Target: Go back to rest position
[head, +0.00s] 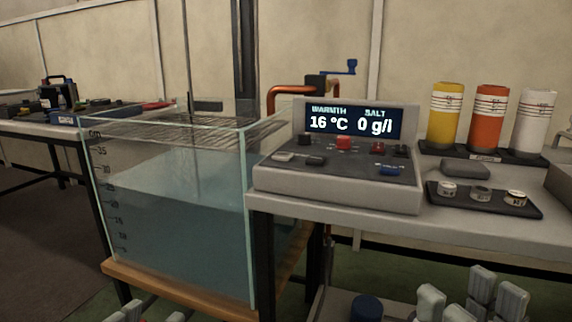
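My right gripper (468,300) shows at the bottom right edge, its grey fingertips pointing up with a gap between them. It looks open and empty. My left gripper (153,314) shows only as grey tips at the bottom left edge, apart from each other, with nothing seen between them. Both are low in the picture, in front of the bench and the tank, and touch nothing that I can see. The rest of both grippers is cut off by the frame.
A glass water tank (180,225) stands on a wooden base at left. A control box (340,180) reading 16 °C and 0 g/l sits on the bench (400,225). Yellow (446,115), orange (487,118) and white (533,122) cylinders stand behind. A dark blue round object (366,308) is below.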

